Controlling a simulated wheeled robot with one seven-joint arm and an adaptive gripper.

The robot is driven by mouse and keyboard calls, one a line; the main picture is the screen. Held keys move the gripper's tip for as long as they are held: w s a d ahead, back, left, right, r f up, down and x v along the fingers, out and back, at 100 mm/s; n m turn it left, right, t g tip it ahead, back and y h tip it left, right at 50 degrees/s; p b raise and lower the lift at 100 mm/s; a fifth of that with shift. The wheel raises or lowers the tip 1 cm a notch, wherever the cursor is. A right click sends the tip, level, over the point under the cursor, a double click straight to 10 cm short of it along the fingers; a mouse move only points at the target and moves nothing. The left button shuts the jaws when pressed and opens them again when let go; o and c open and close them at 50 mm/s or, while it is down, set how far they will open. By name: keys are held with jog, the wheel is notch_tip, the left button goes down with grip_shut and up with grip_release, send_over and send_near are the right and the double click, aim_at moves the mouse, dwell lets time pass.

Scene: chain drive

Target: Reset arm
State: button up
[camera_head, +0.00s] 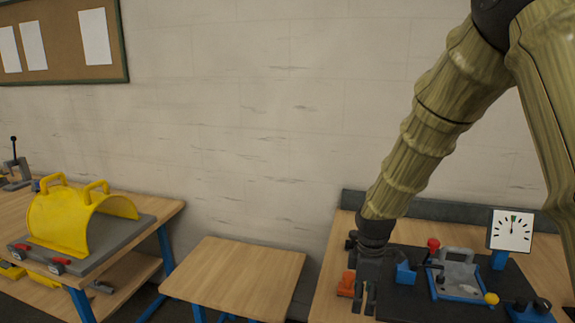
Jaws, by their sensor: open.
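My gripper (369,297) is at the lower right of the head view, at the end of my arm, which reaches down from the upper right. It points down over the left part of the right-hand workbench (326,287). Its two fingers show a gap between them, and nothing is seen held. An orange part (346,284) lies just left of the fingers; whether they touch cannot be told. A chain drive cannot be made out in this view.
Right of my gripper, a dark mat (411,308) bears a blue-grey fixture (457,279), a red knob (433,245), a yellow knob (491,298) and a dial (512,231). A low wooden table (235,272) stands clear in the middle. A yellow cover (66,221) sits on the left bench.

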jog(key=s+f+m, duration=0.2)
jog(key=s+f, duration=0.2)
jog(key=f, duration=0.3)
jog(key=s+d+f+m, duration=0.15)
jog(key=s+f, duration=0.25)
jog(key=f, duration=0.4)
jog(key=s+f+m, duration=0.3)
jog(key=s+f, duration=0.1)
jog(key=f, duration=0.3)
jog(key=s+d+f+m, duration=0.1)
jog(key=s+f+m, duration=0.3)
jog(key=s, duration=0.8)
jog(key=s+d+f+m, duration=0.1)
jog(key=s+f+m, duration=0.3)
jog(key=s+f, duration=0.5)
jog(key=s, duration=0.2)
jog(key=shift+s+f+m, duration=0.15)
jog(key=shift+s+m, duration=0.2)
jog(key=shift+s, duration=0.05)
